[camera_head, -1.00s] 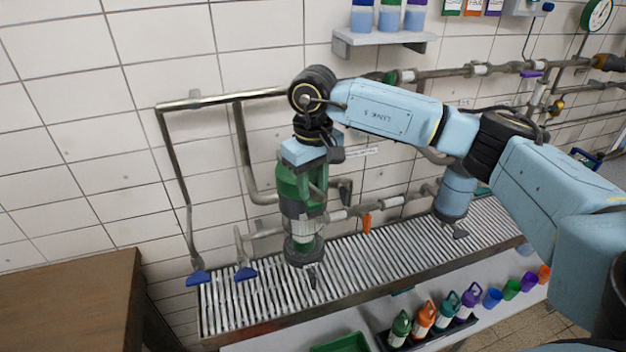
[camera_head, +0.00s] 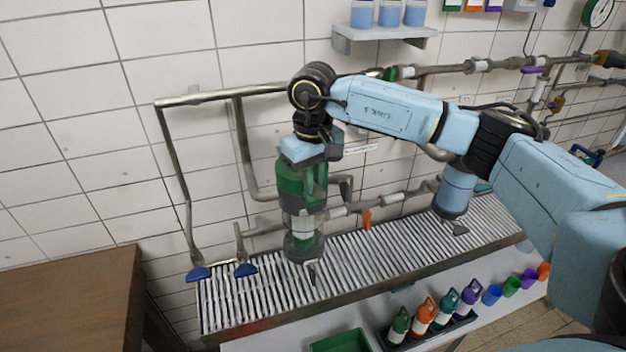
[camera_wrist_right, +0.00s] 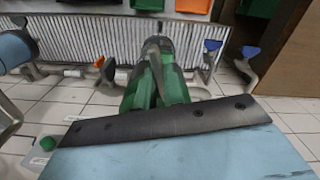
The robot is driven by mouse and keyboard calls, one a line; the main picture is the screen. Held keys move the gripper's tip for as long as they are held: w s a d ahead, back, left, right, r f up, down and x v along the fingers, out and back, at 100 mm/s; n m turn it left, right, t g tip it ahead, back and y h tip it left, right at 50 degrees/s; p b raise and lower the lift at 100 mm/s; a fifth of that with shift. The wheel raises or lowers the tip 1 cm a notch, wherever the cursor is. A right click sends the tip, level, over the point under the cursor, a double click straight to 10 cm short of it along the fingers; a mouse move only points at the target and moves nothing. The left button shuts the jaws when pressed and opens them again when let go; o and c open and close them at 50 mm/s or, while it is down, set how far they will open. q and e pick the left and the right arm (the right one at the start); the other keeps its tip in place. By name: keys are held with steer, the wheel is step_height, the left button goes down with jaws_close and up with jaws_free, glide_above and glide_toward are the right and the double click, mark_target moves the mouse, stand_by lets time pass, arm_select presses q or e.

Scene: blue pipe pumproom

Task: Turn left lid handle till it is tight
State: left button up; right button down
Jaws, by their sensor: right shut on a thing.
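My right gripper (camera_head: 312,153) points down onto the top of the left vessel, with its jaws shut on the lid handle. In the right wrist view the green part (camera_wrist_right: 160,80) is straight ahead, beyond a dark bar. I cannot tell how tight the lid is. My left gripper is not in view.
Pipes (camera_head: 225,95) run along the tiled wall, with blue levers (camera_head: 199,273) and an orange lever (camera_head: 367,219). A slatted grate (camera_head: 255,300) lies below the vessel. Coloured bottles (camera_head: 423,316) stand along the front. A brown cabinet (camera_head: 70,300) fills the lower left.

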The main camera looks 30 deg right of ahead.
steer(key=m+b, duration=0.2)
steer(key=m, duration=0.2)
steer(key=shift+f+m+b, duration=0.1)
steer(key=shift+m+b, duration=0.2)
steer(key=shift+b, duration=0.1)
steer(key=m+b, duration=0.2)
steer(key=m, duration=0.3)
steer(key=shift+m, duration=0.3)
steer(key=m+b, duration=0.1)
steer(key=m, duration=0.4)
steer(key=m+b, duration=0.1)
steer(key=m, duration=0.5)
steer(key=shift+m, duration=0.3)
steer(key=c, duration=1.5)
jaws_free()
steer(key=shift+c, duration=0.2)
steer(key=shift+o, duration=0.2)
steer(key=shift+r, duration=0.2)
steer(key=shift+r, duration=0.1)
